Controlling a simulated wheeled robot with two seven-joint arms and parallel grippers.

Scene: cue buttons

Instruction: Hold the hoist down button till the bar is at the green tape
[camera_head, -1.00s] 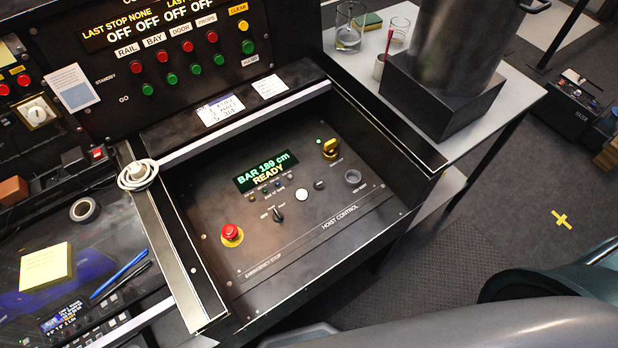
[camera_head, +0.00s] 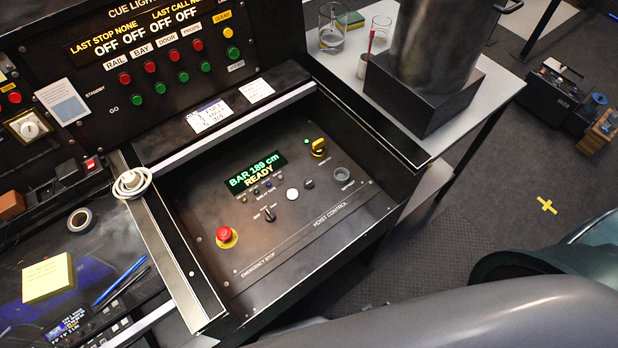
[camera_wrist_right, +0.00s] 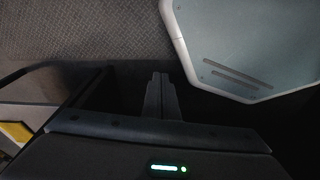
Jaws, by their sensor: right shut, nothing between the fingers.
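The hoist control panel (camera_head: 300,245) lies in a recessed black console in the head view. Its display (camera_head: 256,174) reads "BAR 189 cm READY". I cannot read which control is the down button. The bar and green tape are not in view. My right gripper (camera_wrist_right: 160,92) shows in the right wrist view, shut and empty, away from the panel. My left gripper is not in view.
Raised walls and a metal strip edge the recess. The cue light panel (camera_head: 165,60) stands behind it. A large metal pot (camera_head: 430,50) on a dark block, with glasses, stands on a side table at right. A coiled white cord (camera_head: 132,182) sits on the left wall.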

